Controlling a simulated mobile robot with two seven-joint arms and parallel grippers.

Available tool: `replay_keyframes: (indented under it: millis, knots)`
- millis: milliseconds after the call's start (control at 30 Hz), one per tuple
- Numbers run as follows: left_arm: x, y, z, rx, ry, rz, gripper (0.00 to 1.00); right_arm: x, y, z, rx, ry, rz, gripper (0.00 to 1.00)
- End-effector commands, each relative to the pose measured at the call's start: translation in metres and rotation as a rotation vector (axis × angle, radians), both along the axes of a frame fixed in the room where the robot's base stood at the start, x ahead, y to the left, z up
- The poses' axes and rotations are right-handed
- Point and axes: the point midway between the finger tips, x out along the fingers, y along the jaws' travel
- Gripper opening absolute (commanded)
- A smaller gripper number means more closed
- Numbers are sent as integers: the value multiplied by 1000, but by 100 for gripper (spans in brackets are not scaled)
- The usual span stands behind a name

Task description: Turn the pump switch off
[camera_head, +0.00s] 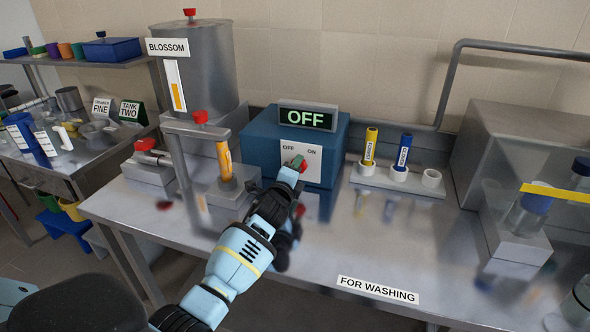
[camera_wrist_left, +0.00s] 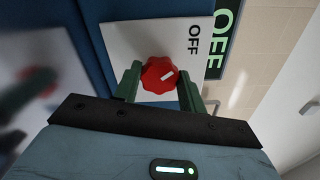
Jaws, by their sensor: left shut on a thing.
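The pump switch is a red knob (camera_wrist_left: 160,75) on a white plate (camera_head: 313,160) marked OFF and ON, on the front of a blue box (camera_head: 262,142). The display (camera_head: 307,118) on top reads OFF in green. My left gripper (camera_head: 296,168) is at the plate and covers most of the knob in the head view. In the left wrist view its green fingers (camera_wrist_left: 160,86) are shut on the knob from both sides. The knob's white mark points right and slightly up there, with the OFF lettering above right. My right gripper is not in view.
A steel tank (camera_head: 197,70) labelled BLOSSOM and a yellow tube (camera_head: 224,160) in a stand are left of the box. A rack (camera_head: 397,182) with yellow and blue tubes is right. The steel bench front by the FOR WASHING label (camera_head: 378,290) is clear.

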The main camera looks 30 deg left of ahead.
Motion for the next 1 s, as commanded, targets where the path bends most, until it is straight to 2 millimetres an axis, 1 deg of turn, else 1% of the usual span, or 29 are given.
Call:
replay_keyframes:
  millis: [433, 467, 600, 867, 1000]
  knots:
    - [0, 0, -1, -13, -1, 0, 18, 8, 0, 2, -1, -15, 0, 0]
    - [0, 0, -1, -13, -1, 0, 45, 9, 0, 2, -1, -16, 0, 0]
    - [0, 0, -1, -12, -1, 0, 63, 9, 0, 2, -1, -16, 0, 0]
    - [0, 0, 0, -10, -1, 0, 63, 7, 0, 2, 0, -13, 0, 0]
    - [-6, -1, 0, -9, -1, 0, 63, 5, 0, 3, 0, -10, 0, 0]
